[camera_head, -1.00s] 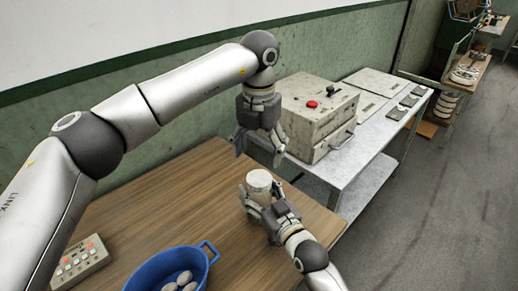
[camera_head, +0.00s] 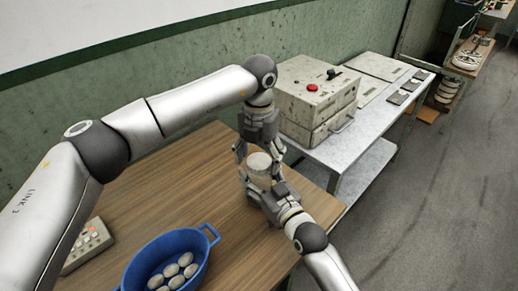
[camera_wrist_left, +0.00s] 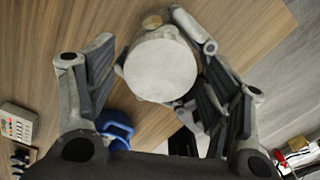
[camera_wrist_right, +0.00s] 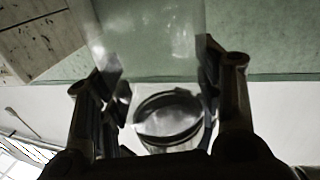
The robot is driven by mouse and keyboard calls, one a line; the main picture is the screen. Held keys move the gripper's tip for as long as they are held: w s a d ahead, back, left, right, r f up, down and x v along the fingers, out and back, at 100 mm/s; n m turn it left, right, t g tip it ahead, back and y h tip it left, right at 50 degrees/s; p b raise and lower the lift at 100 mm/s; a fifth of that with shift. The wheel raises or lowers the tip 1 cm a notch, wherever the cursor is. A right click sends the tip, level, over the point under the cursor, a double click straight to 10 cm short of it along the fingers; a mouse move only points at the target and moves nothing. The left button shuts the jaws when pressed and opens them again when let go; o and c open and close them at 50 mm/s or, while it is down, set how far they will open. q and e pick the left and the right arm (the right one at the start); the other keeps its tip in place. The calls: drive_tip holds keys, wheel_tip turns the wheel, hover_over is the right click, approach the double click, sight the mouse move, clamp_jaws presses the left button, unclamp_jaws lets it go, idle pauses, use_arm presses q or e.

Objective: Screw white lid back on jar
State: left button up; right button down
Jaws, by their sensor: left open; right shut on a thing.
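A pale jar (camera_head: 259,172) stands upright over the right end of the wooden table, with a white lid (camera_head: 259,160) on its top. In the left wrist view the lid (camera_wrist_left: 160,68) is a round white disc between my fingers. My right gripper (camera_head: 263,180) is shut on the jar from the near side. My left gripper (camera_head: 259,152) is open and points down from above, a finger on either side of the lid; contact cannot be told. In the right wrist view a round rimmed shape (camera_wrist_right: 168,118) shows between the fingers. How the lid sits on the jar's thread is hidden.
A blue basin (camera_head: 205,235) with several pale cocoons (camera_head: 172,272) stands on the wooden table (camera_head: 150,185). A keypad box (camera_head: 88,243) lies at left. A grey machine box (camera_head: 315,100) with a red button stands on the metal table behind. The table's middle is clear.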

use_arm(q)
drive_tip(key=c, duration=1.1)
drive_tip(key=shift+o, duration=0.2)
drive_tip(key=m, duration=0.8)
drive_tip(key=o, duration=1.2)
wheel_tip(320, 180, up, 12)
